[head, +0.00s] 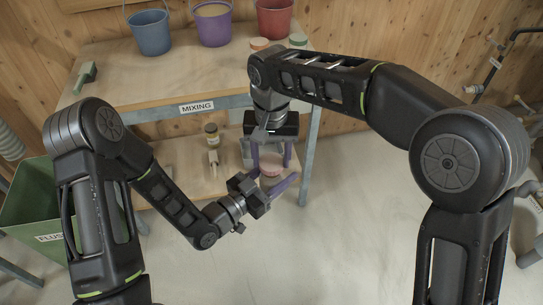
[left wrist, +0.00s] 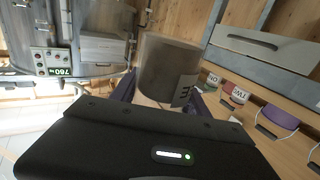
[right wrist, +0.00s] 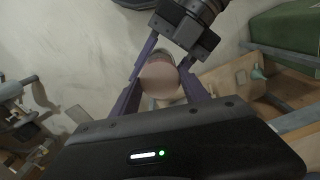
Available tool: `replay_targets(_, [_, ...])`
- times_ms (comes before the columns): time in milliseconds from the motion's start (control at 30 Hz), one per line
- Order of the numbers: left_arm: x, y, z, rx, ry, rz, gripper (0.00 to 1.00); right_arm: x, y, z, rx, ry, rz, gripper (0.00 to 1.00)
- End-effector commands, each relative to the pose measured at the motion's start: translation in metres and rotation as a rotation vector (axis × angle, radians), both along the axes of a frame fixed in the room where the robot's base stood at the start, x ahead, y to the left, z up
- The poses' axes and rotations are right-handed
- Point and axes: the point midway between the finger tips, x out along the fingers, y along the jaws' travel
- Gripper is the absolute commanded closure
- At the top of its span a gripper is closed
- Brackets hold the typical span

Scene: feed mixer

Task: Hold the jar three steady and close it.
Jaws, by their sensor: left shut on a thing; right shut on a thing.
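Jar three (head: 270,179) is held in the air in front of the mixing table. In the left wrist view the jar (left wrist: 168,68) is a grey-brown cylinder with a partly visible label ending in "E". My left gripper (head: 272,180) is shut on the jar from the side. A pinkish round lid (head: 271,160) is at the top of the jar; it also shows in the right wrist view (right wrist: 158,79). My right gripper (head: 271,164) comes from above and is shut on the lid. I cannot tell whether the lid sits fully on the jar.
Blue (head: 150,33), purple (head: 213,23) and red (head: 274,18) buckets stand on the mixing table (head: 120,62). A green bin (head: 30,205) is at left.

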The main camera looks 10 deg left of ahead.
Motion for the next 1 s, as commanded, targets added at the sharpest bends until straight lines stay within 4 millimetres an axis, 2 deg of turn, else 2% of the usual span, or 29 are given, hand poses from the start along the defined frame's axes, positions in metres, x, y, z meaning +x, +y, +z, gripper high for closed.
replay_targets(400, [0.000,0.000,0.001,-0.001,-0.001,0.000,1.00,0.000,0.000,-0.018,-0.001,0.001,0.000,0.84])
replay_targets(1000, [0.000,0.000,0.001,-0.001,-0.001,0.000,1.00,0.000,0.000,-0.018,-0.001,0.001,0.000,0.84])
